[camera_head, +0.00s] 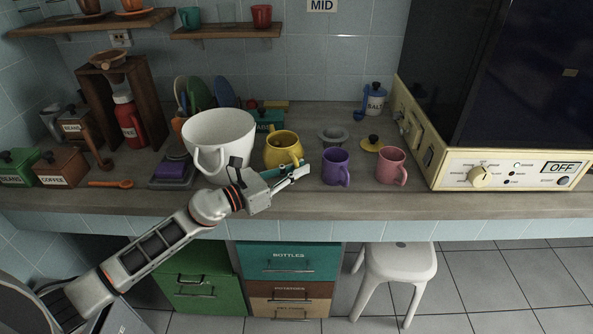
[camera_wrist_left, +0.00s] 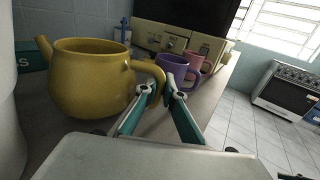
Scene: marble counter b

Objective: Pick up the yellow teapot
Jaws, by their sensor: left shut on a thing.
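The yellow teapot (camera_head: 282,147) stands upright and lidless on the counter, just right of a big white mug. In the left wrist view the teapot (camera_wrist_left: 88,82) fills the left side, with its spout pointing left and its handle (camera_wrist_left: 152,70) toward my fingers. My left gripper (camera_head: 297,170) is at the front right of the teapot. In the wrist view its teal-padded fingers (camera_wrist_left: 161,96) are closed around the lower handle. The exact contact is partly hidden. A yellow lid with a dark knob (camera_head: 372,143) lies apart at the right.
The white mug (camera_head: 212,132) stands close left of the teapot. A purple mug (camera_head: 336,168) and a pink mug (camera_head: 391,166) stand right of my gripper. A grey strainer (camera_head: 332,134) lies behind them. A cream oven (camera_head: 480,172) bounds the right side.

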